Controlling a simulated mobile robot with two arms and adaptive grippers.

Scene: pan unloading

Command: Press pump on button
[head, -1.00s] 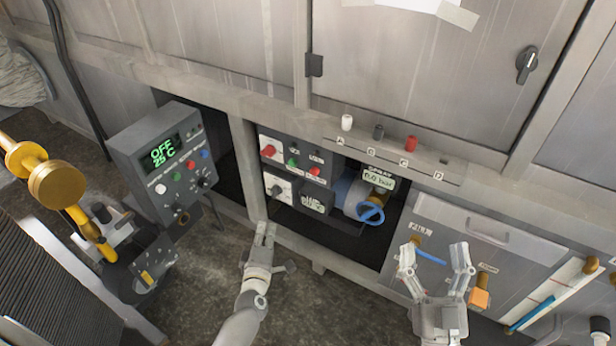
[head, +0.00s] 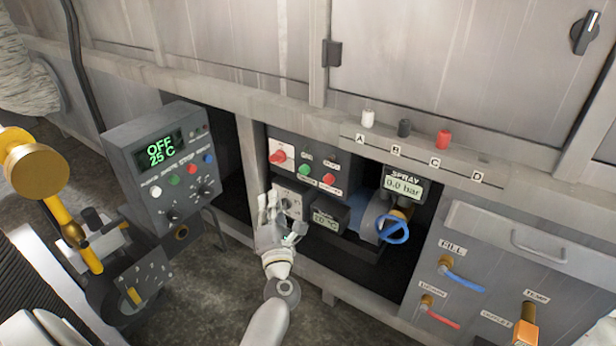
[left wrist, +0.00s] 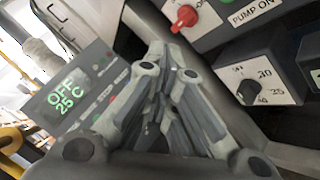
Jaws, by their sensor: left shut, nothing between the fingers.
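The pump panel (head: 318,160) is in the recess in the middle of the head view. It carries a red switch knob (head: 279,156), a green button (head: 304,169) and a red button (head: 329,179). In the left wrist view the "PUMP ON" label (left wrist: 252,13) shows at the top right, beside the red knob (left wrist: 186,18); the button itself is cut off or hidden there. My left gripper (head: 268,201) is shut and empty. It is below and left of the green button, in front of the lower dial box, and looks apart from the buttons. My right gripper is out of view.
A dial box (head: 290,199) and a small display box (head: 327,214) sit under the pump panel. A blue valve wheel (head: 393,229) and spray gauge (head: 403,187) stand to the right. A control box (head: 160,160) reading OFF 25 C is at the left. The frame post (head: 247,160) borders the recess.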

